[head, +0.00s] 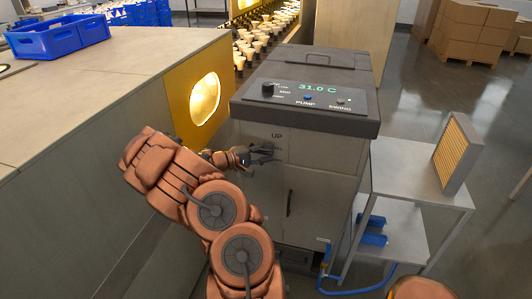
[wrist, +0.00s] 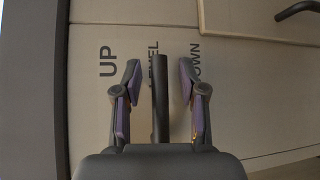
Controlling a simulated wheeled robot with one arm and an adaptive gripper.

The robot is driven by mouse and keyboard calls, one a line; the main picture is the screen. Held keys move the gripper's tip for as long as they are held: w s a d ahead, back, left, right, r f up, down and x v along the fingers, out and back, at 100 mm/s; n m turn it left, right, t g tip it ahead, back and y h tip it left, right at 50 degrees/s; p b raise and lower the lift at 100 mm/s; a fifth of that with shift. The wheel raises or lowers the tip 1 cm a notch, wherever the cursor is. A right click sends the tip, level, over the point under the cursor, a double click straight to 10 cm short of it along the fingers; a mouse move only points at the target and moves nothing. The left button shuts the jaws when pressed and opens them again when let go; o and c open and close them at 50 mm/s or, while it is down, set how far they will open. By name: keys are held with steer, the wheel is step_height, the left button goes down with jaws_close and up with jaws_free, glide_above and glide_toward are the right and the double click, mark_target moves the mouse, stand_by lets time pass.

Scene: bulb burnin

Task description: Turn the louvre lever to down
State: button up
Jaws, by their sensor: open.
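The louvre lever (wrist: 160,100) shows in the wrist view as a dark straight bar between my gripper's two fingers. It lies over the LEVEL label, between the UP label (wrist: 107,62) and the partly hidden DOWN label (wrist: 196,60). My gripper (wrist: 160,92) is open, with a finger on each side of the lever and a visible gap to both. In the head view my gripper (head: 268,153) is at the front of the grey cabinet (head: 325,150), just below the UP label. There the lever is hard to tell apart from the fingers.
The cabinet's top panel (head: 305,94) has a knob, a PUMP button, a SWING switch and a display reading 31.0 C. A door handle (head: 289,203) is below my gripper. A metal side table (head: 410,185) with a filter panel (head: 456,152) stands right; a counter (head: 110,85) stands left.

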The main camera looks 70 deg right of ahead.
steer(key=shift+c, duration=0.2)
jaws_close()
stand_by(0.4)
